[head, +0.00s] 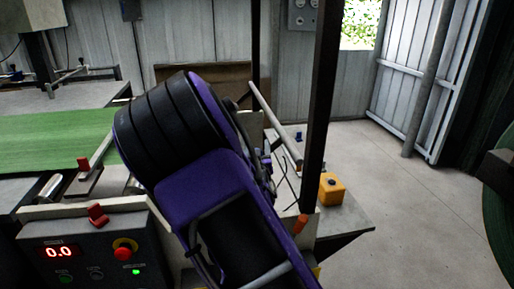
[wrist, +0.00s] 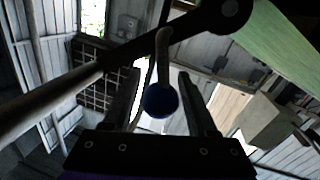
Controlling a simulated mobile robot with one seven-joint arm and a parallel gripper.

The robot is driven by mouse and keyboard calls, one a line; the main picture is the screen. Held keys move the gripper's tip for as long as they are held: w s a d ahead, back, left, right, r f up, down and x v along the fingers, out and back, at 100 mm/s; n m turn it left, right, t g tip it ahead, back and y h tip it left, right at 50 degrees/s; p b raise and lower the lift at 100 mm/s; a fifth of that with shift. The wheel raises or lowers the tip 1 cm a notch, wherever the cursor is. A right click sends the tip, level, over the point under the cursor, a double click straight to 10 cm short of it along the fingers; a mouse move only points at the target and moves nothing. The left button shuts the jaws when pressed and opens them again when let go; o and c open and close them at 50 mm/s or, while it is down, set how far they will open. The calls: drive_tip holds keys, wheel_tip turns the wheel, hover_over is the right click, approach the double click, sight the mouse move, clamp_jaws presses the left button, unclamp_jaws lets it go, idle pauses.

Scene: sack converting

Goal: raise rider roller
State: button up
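In the wrist view a round blue knob (wrist: 160,100) sits between the two dark fingers of my gripper (wrist: 162,98). The fingers are open, with a gap on each side of the knob. A long pale roller (wrist: 45,103), seemingly the rider roller, meets this bar at the left. In the head view a grey roller (head: 275,122) slants behind my purple and black arm. The arm hides most of my gripper and the knob there.
A control panel (head: 90,250) with a red display reading 0.0 and a red stop button (head: 124,248) stands at the lower left. Green sheet (head: 55,138) lies on the machine. A dark post (head: 319,100) and a yellow box (head: 331,189) are right of my arm. Floor at right is clear.

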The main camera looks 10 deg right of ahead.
clamp_jaws()
idle(1.2)
